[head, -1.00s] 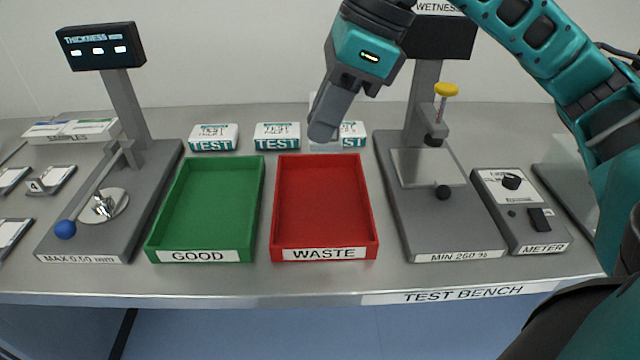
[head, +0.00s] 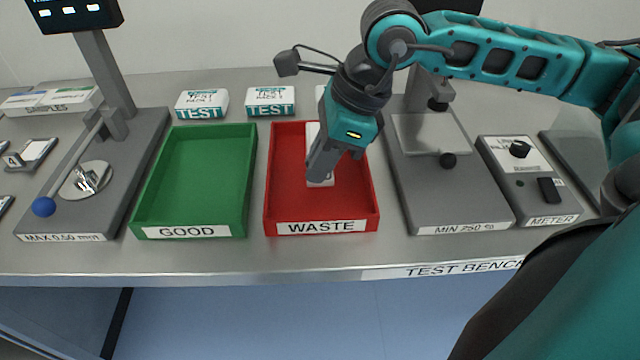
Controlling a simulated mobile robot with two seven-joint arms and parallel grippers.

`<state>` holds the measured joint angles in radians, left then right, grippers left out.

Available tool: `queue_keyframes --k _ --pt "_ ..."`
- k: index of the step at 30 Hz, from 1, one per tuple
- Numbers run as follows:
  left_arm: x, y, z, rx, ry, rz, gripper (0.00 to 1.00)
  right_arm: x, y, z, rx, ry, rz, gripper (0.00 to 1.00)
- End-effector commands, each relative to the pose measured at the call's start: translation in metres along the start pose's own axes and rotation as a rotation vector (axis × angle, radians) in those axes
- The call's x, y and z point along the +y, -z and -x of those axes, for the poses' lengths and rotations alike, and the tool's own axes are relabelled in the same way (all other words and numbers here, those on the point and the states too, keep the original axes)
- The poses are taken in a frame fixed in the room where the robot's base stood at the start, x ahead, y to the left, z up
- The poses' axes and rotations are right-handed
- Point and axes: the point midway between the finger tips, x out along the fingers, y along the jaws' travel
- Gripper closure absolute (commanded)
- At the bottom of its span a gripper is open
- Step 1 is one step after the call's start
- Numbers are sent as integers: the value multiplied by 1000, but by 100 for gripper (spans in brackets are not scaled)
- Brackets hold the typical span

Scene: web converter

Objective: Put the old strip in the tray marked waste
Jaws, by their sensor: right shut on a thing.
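The red tray marked WASTE (head: 281,212) sits in the middle of the bench. My right gripper (head: 318,180) is over the tray, pointing down, and is shut on a pale strip (head: 313,140). The strip shows inside the tray's outline, partly hidden behind the gripper. I cannot tell whether it touches the tray floor. My left gripper is not in view.
A green tray marked GOOD (head: 197,180) stands just left of the red one. A thickness gauge (head: 90,190) is at the left. A wetness tester (head: 460,205) and a meter (head: 525,180) are at the right. White test packs (head: 202,104) stand behind the trays.

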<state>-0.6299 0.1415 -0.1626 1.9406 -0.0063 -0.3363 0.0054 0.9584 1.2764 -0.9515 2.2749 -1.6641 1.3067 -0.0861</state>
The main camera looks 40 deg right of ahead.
Motion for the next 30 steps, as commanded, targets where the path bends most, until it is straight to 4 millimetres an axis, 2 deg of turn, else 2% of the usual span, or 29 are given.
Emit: queue_keyframes --k 5,12,20,21,28,30 --pt "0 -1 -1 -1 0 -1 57 0 6 -14 0 1 -1 100" --pt "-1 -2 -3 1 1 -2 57 0 18 -45 0 0 0 100" --pt "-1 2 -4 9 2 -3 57 0 19 -47 -1 2 1 100" --pt "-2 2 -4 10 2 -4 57 0 20 -48 0 1 0 82" --pt "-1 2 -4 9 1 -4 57 0 20 -47 0 1 0 60" --pt "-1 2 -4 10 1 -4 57 0 19 -47 0 1 0 60"
